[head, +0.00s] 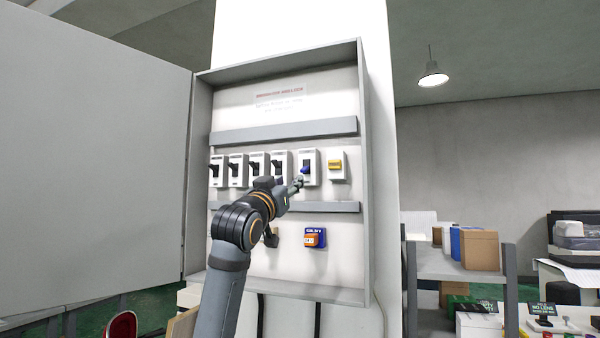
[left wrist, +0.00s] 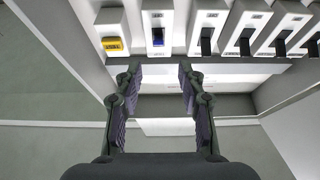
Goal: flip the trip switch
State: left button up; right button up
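The trip switch (head: 306,169), a white breaker with a blue lever, is in a row on the panel inside an open grey cabinet. Its blue lever (left wrist: 158,37) also shows at the top of the left wrist view. My left gripper (head: 297,183) is just in front of and below this switch. In the left wrist view, my left gripper (left wrist: 159,70) has its two fingers apart with nothing between them, lined up on either side of the blue lever. I cannot tell whether a finger touches the lever. My right gripper is in neither view.
Several breakers with black levers (head: 236,170) stand left of the blue one, and a yellow switch (head: 336,165) stands right. A blue and orange device (head: 315,238) is lower down. The cabinet door (head: 95,160) is swung open left. Shelves with boxes (head: 479,250) stand at right.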

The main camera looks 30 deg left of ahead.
aim_at(302, 170)
pick_arm(q)
jog(key=p+x, duration=0.6)
jog(key=x, duration=0.3)
jog(key=shift+w+r, duration=0.1)
jog(key=shift+r, duration=0.05)
jog(key=shift+w, duration=0.25)
grip_shut()
